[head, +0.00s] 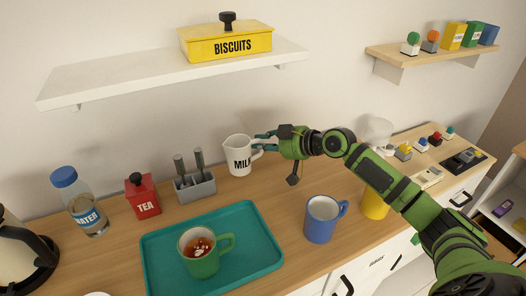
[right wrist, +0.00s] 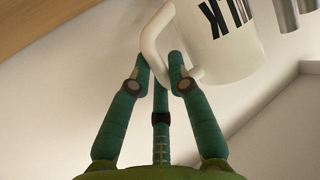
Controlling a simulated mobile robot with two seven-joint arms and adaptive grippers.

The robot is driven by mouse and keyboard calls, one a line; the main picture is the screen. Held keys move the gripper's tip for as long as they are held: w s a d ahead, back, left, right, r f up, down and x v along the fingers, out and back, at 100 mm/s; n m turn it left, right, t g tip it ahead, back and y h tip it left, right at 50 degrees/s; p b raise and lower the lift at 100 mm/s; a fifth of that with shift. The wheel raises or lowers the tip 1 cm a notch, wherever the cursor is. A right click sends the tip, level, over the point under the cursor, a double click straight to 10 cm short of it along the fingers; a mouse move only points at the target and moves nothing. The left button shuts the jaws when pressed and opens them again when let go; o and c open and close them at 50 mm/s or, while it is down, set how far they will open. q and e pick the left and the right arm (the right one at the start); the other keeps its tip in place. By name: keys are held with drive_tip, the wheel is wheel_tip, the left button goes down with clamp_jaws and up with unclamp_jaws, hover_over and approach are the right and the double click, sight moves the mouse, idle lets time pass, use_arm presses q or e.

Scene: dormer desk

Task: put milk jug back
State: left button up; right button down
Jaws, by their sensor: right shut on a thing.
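The white milk jug (head: 238,160), marked "MILK", is upright at the back of the desk, right of the grey utensil holder. I cannot tell whether its base touches the desk. My right gripper (head: 262,143) reaches it from the right and is shut on its handle. In the right wrist view the teal fingers (right wrist: 160,65) close around the handle of the jug (right wrist: 222,40). My left gripper is not in view.
A teal tray (head: 160,277) with a green mug (head: 203,262) lies in front. A blue mug (head: 322,220) stands to its right. A grey utensil holder (head: 195,187), red tea tin (head: 142,200) and water bottle (head: 85,212) stand left. A white shelf (head: 120,82) holding a biscuit tin (head: 228,43) hangs above.

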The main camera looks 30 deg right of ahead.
wheel_tip(320, 180, down, 4)
drive_tip(key=shift+r+p, duration=0.2)
drive_tip(key=shift+p, duration=0.15)
drive_tip(key=shift+f, duration=0.15)
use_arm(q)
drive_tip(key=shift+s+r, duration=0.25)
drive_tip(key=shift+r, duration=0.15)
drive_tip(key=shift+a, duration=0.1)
use_arm(e)
drive_tip(key=shift+f, duration=0.2)
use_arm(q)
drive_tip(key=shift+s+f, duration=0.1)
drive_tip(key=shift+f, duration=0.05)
use_arm(e)
drive_tip(key=c, duration=1.2)
unclamp_jaws()
drive_tip(key=shift+o, duration=0.2)
drive_tip(key=shift+r, duration=0.1)
